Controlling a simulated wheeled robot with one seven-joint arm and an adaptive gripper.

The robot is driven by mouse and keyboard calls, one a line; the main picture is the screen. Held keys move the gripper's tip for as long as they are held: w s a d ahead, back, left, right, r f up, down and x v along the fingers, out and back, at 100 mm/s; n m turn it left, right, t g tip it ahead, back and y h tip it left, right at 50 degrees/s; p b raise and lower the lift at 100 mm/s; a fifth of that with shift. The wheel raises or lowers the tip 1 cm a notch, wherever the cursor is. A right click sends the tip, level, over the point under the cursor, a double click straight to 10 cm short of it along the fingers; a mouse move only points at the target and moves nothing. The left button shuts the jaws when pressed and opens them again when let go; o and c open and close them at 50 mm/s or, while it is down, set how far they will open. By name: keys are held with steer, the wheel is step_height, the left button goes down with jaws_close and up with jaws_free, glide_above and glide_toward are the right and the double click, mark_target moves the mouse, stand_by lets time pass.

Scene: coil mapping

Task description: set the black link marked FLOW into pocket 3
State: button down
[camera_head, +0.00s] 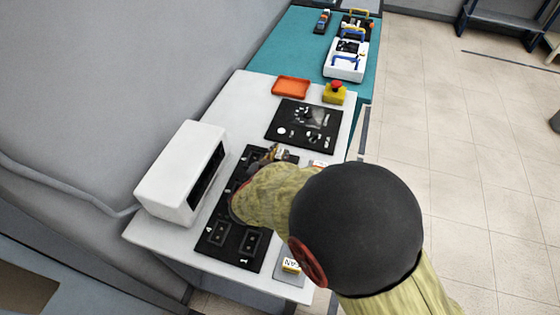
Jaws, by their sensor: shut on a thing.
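My gripper (273,154) is over the upper part of the long black pocket board (222,238) on the white table. It is shut on what looks like a small black link, mostly hidden by the gripper and arm. No FLOW mark can be read. Two rectangular pockets show at the board's near end, with small white marks that look like 4 (209,229) and 1 (243,260). My arm covers the board's right middle. I cannot make out pocket 3, nor whether the held thing touches the board.
A white box-shaped device (180,170) stands close left of the board. A black panel with several small parts (290,112), an orange tray (291,87) and a red-topped yellow button box (334,94) lie beyond. A SCAN-marked pad (291,266) is at the near right edge.

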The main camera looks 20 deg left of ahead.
steer(key=shift+d+f+b, duration=0.1)
steer(key=shift+f+b, duration=0.3)
steer(key=shift+f, duration=0.85)
steer(key=shift+f, duration=0.35)
steer(key=shift+f, duration=0.15)
steer(key=c, duration=2.1)
jaws_free()
steer(key=o, duration=0.4)
steer(key=shift+d+f, duration=0.1)
steer(key=shift+f, duration=0.1)
